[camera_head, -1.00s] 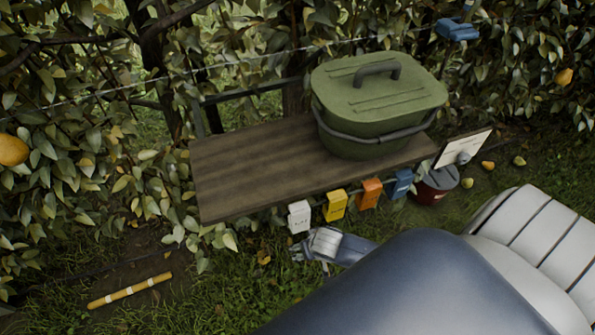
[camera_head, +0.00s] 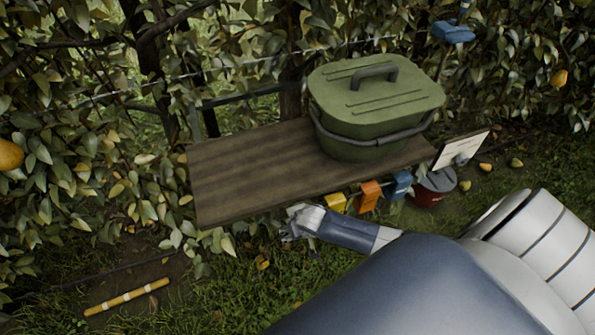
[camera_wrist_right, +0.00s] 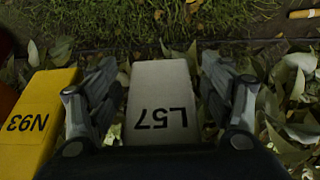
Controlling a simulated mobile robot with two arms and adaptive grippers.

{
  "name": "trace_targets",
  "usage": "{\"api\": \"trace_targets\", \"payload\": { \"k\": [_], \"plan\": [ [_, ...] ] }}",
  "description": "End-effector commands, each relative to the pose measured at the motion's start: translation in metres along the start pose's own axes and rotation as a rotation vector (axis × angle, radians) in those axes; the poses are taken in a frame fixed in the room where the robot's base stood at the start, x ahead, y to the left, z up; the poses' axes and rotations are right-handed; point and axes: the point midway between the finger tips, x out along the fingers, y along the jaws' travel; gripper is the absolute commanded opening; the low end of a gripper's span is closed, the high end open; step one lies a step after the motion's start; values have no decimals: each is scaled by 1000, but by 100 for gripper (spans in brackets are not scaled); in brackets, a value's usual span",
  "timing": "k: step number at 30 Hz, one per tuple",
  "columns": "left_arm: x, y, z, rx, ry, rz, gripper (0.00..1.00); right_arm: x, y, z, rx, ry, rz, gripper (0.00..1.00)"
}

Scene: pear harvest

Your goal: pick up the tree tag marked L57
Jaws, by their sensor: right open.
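The white tag marked L57 (camera_wrist_right: 160,105) shows in the right wrist view, its lettering upside down. My right gripper (camera_wrist_right: 158,78) is open, with one finger on each side of this tag; I cannot tell whether either finger touches it. In the head view my right gripper (camera_head: 290,226) is at the front edge of the bench, and it hides the white tag there. A yellow tag marked N93 (camera_wrist_right: 32,120) is just left of the fingers in the wrist view. My left gripper is not in view.
The wooden bench (camera_head: 245,175) carries a green lidded bin (camera_head: 375,110). Yellow (camera_head: 336,202), orange (camera_head: 368,197) and blue (camera_head: 399,185) tags hang along its front edge.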

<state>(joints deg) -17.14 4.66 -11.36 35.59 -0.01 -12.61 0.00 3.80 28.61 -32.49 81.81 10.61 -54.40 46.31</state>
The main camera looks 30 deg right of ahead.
Motion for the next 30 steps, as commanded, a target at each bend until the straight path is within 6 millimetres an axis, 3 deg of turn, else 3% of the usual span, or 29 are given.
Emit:
{"api": "trace_targets", "payload": {
  "k": [1,6,8,20,29,30],
  "plan": [
    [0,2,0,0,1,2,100,0,0,0,0,0,0,73],
    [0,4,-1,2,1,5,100,0,0,0,0,0,-1,35],
    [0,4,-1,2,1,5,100,0,0,0,0,0,-1,25],
    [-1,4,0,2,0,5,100,-3,0,-1,0,1,-1,25],
    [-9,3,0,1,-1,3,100,-36,-1,-15,1,3,-3,25],
    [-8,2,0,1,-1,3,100,-37,2,-4,0,-5,0,25]
  ]
}}
